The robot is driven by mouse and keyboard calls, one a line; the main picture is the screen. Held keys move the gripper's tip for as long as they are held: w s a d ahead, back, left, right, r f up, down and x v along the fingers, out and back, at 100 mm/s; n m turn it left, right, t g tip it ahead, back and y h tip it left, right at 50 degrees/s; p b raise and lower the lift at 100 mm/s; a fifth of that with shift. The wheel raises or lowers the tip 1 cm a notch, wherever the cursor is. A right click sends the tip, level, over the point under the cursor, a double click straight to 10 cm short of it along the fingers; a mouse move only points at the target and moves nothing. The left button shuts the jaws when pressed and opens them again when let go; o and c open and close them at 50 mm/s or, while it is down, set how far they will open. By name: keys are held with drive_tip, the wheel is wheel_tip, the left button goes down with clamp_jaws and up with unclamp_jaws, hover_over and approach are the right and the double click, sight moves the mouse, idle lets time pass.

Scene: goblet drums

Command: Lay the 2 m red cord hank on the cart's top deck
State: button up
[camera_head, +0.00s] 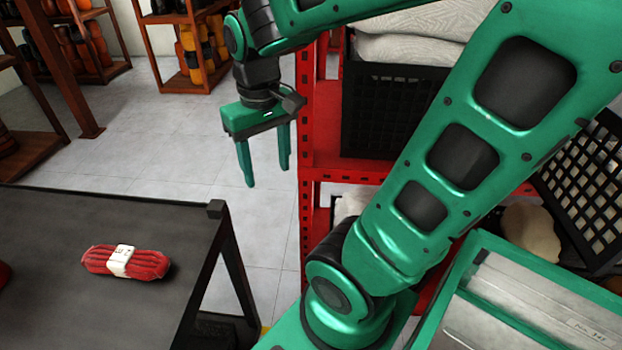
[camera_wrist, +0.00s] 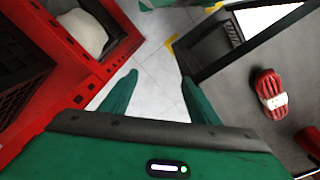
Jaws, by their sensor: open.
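A red cord hank (camera_head: 103,261) with a white paper band lies on a dark flat top (camera_head: 60,225) at the lower left; the band's print is too small to read surely. The hank also shows at the right of the wrist view (camera_wrist: 267,84). My gripper (camera_head: 267,178) is open and empty, pointing down over the floor, beyond the dark top's right corner and apart from the hank. Its two fingers show in the wrist view (camera_wrist: 160,78) with only floor between them. I cannot tell whether the dark top is the cart's deck.
A red shelf rack (camera_head: 308,110) with a black crate (camera_head: 395,105) stands just right of my gripper. Another red thing (camera_wrist: 309,143) lies near the hank. A green-rimmed tray (camera_head: 535,262) is at lower right. Wooden drum racks stand behind; open floor (camera_head: 180,130) lies between.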

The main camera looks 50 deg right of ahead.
drive_tip(key=s+d+f+m, duration=0.2)
drive_tip(key=s+d+m, duration=0.2)
drive_tip(key=s, duration=0.5)
drive_tip(key=shift+s+d+f, duration=0.2)
drive_tip(key=shift+s+d, duration=0.05)
drive_tip(key=shift+d, duration=0.4)
